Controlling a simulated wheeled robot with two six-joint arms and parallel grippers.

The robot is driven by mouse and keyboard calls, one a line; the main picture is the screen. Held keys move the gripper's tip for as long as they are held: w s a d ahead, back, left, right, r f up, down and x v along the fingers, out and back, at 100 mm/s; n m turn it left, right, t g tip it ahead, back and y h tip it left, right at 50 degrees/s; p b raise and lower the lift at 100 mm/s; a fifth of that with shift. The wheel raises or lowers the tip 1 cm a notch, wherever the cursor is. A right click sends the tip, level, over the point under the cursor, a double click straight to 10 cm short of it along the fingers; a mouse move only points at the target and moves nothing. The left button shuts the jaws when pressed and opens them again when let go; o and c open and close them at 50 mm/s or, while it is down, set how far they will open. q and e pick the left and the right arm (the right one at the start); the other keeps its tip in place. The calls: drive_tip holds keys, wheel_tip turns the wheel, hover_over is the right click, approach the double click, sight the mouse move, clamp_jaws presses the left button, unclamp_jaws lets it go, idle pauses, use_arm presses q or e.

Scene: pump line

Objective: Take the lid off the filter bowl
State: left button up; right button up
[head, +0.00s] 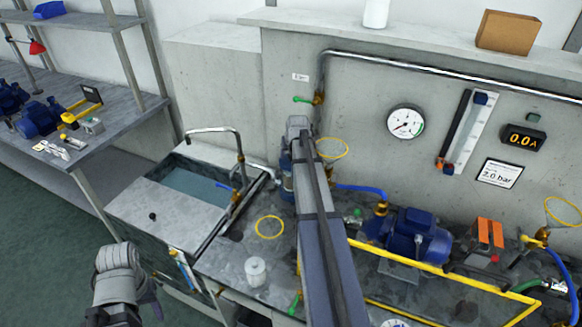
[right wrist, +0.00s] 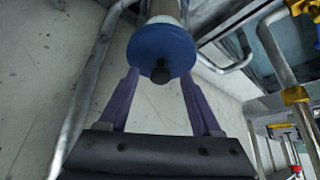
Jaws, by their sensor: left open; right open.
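In the right wrist view, a round blue lid (right wrist: 162,50) with a dark knob (right wrist: 160,75) sits on the end of a pale cylinder (right wrist: 165,10), which looks like the filter bowl. My right gripper (right wrist: 159,80) is open, with one purple finger on each side of the lid and knob. I cannot tell whether the fingers touch it. In the head view, my right arm covers most of the filter; a blue part (head: 286,188) shows at its left edge. My left gripper (head: 125,300) is open and empty at the lower left, in front of the sink bench, its tips hardly showing.
A sink (head: 188,188) with a tap stands left of the filter. A yellow ring (head: 257,229) and a white pot (head: 256,270) are on the bench. A blue pump (head: 415,235) and yellow rail (head: 450,270) lie to the right. A grey pipe (head: 440,68) runs along the wall.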

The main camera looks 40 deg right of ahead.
drive_tip(key=shift+w+f, duration=0.1)
clamp_jaws()
idle(0.5)
